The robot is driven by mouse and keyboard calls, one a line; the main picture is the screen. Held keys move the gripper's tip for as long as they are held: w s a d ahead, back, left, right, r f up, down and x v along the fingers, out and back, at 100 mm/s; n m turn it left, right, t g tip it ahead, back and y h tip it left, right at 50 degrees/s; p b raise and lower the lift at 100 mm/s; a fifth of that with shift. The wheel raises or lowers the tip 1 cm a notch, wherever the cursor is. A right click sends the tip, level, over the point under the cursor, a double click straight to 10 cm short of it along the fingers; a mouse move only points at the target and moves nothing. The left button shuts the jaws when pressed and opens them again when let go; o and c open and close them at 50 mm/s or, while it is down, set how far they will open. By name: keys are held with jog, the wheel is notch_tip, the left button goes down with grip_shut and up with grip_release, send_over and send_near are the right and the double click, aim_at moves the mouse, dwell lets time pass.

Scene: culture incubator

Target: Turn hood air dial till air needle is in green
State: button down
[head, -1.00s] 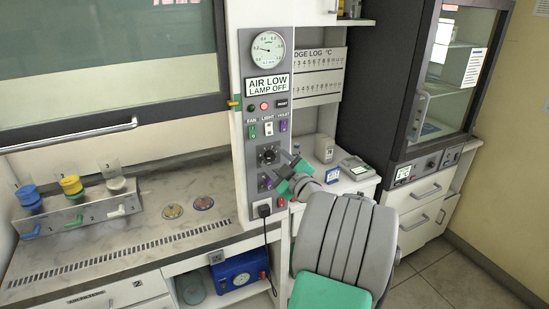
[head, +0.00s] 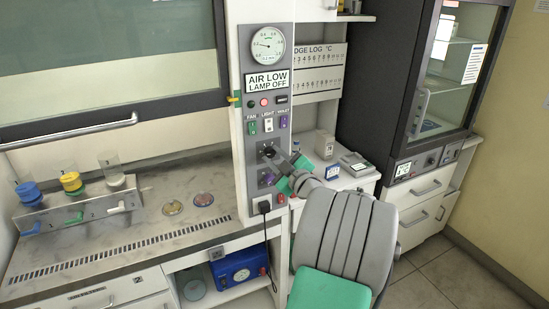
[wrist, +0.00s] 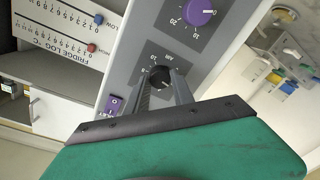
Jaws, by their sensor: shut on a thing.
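The black air dial (wrist: 160,77) is on the grey hood panel, between the two fingers of my gripper (wrist: 162,90), which is shut on it. In the head view the dial (head: 266,152) is partly hidden by my gripper (head: 275,158). The round white air gauge (head: 268,45) is at the panel's top. Its thin needle points left and slightly up; I cannot make out a green band at this size. The sign (head: 266,80) under it reads AIR LOW, LAMP OFF.
A purple dial (wrist: 201,12) sits close beside the air dial. Fan, light and violet switches (head: 268,125) are above it. A tube rack (head: 80,212) and two dishes (head: 203,200) stand on the bench at left. A black plug (head: 264,207) is below.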

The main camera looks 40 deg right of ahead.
jog(key=shift+f+m+b, duration=0.1)
jog(key=shift+m+b, duration=0.3)
jog(key=shift+b, duration=0.2)
jog(key=m+b, duration=0.2)
jog(key=b, duration=0.1)
jog(key=shift+f+m, duration=0.2)
jog(key=shift+m, duration=0.1)
jog(key=m+b, duration=0.3)
jog(key=shift+m, duration=0.4)
jog(key=m, duration=0.2)
jog(key=m+b, duration=0.1)
jog(key=m, duration=0.1)
jog(key=shift+r+m+t+h, duration=0.2)
jog(key=shift+m+t+h, duration=0.1)
jog(key=shift+m+h, duration=0.1)
jog(key=m, duration=0.5)
jog(key=shift+a+h, duration=0.1)
jog(key=shift+h, duration=0.2)
jog(key=shift+m, duration=0.3)
jog(key=c, duration=1.1)
grip_release()
